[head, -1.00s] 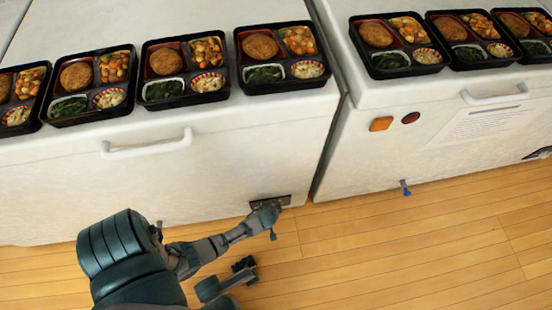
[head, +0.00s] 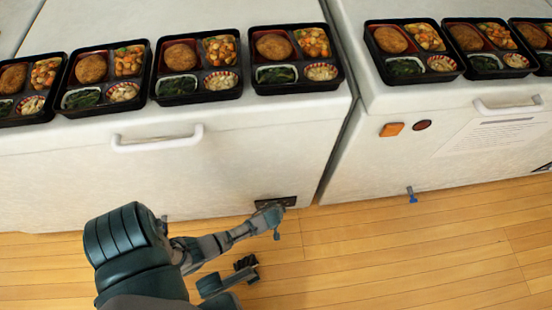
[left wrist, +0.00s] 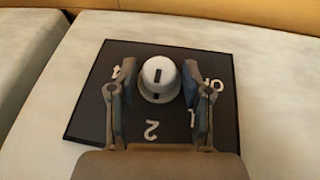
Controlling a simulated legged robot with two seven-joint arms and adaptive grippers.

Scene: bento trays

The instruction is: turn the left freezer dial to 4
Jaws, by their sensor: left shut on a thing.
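The left freezer's dial is a white round knob (left wrist: 158,78) with a black mark running up and down in the left wrist view. The left finger covers part of the numeral ring. My left gripper (left wrist: 159,90) is shut on the knob, one finger on each side. In the head view my left gripper (head: 270,218) is at the dark plate (head: 288,201), low on the left freezer's front; the knob is hidden there.
The white left freezer (head: 230,165) has a handle (head: 158,143) and several bento trays (head: 343,78) on top. Wooden floor (head: 400,260) in front is clear at the right.

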